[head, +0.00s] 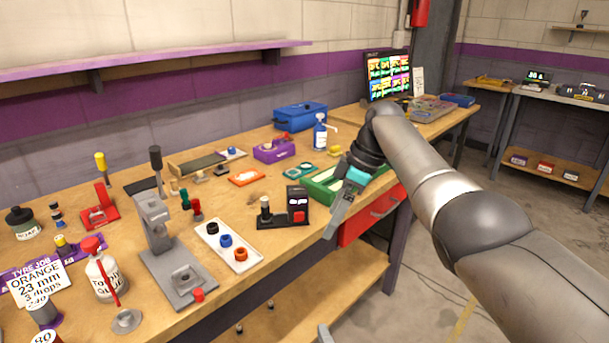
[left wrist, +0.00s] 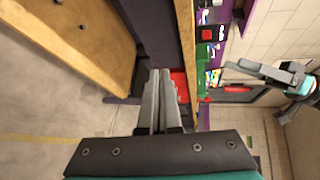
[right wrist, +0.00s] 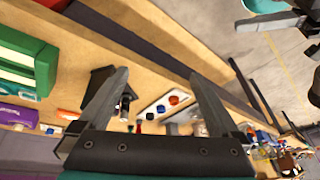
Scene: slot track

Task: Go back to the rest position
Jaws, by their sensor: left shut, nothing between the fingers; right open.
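My right gripper (head: 338,212) hangs open and empty at the front edge of the workbench (head: 262,262), beside the green tray (head: 322,190). In the right wrist view its fingers (right wrist: 160,82) are spread apart above the bench, with nothing between them. My left gripper (head: 324,334) shows only as a grey tip at the bottom edge of the head view. In the left wrist view its two fingers (left wrist: 160,75) are together and empty, out in front of the bench. No held object shows in either gripper.
A black device with a red button (head: 297,205), a white tray of coloured rings (head: 228,246) and a grey press (head: 168,250) stand near the bench's front edge. A red drawer (head: 372,215) is below the right gripper. Floor in front is clear.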

